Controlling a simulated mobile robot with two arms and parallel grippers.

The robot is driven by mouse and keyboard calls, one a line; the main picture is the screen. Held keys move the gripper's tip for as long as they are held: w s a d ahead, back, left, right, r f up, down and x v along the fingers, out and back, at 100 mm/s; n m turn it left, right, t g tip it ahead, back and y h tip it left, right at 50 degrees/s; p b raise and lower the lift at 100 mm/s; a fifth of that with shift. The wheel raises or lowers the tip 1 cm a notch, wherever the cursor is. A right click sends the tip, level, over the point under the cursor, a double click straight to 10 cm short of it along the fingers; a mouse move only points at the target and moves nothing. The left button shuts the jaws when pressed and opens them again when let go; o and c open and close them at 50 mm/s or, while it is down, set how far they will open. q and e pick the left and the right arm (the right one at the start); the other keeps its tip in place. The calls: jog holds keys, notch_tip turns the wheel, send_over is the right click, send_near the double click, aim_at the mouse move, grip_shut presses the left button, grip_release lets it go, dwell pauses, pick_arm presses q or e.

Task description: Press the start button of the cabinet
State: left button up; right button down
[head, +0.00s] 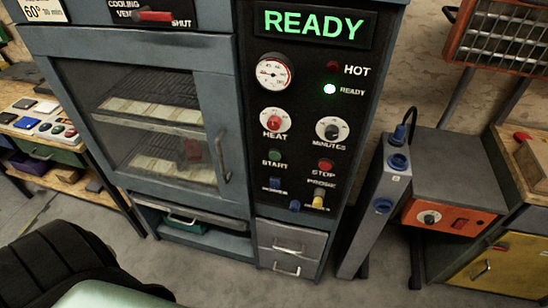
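The cabinet (146,42) is grey-blue with a glass door on its left and a black control panel (346,106) on its right. The start button (275,156) is a small dark green button with the label START below it. The red stop button (325,165) is to its right. The heat knob (274,120) is above it and the minutes knob (333,128) is above the stop button. The display (313,25) reads READY in green. The ready lamp (330,89) is lit, while the hot lamp (333,67) looks dark red. Neither gripper is in view.
The glass door (150,120) is shut, with trays on racks inside. Drawers (287,254) are below the panel. A grey post with blue sockets (382,205) and an orange-fronted unit (450,217) stand to the right. A workbench (45,140) is at left.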

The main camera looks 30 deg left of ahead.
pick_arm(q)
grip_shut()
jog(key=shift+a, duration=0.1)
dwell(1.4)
